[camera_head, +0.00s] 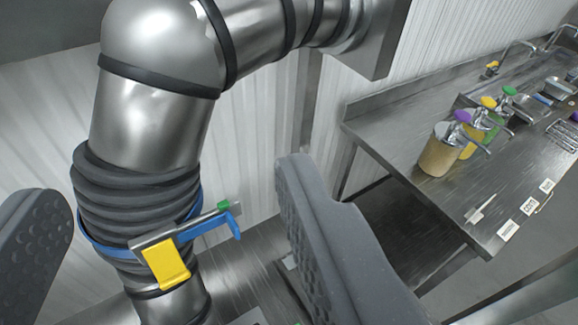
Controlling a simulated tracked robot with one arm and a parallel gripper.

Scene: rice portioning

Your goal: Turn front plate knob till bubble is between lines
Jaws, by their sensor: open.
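My gripper (170,190) is open, with one dark grey padded finger at the left edge and the other right of centre. Nothing is held between the fingers. Between them in the picture is a large steel pipe with a ribbed grey sleeve (138,200). A blue strap with a metal bar, a yellow block (166,263) and a blue hooked piece with a green tip (223,206) sits around the sleeve. I cannot make out a front plate knob, a bubble or lines in this view.
A steel table (400,150) stands at the right. It carries pump-top containers, including a tan one with a purple top (440,150), and several white labels. Taps are at its far end. A pale ribbed wall (255,150) stands behind the pipe.

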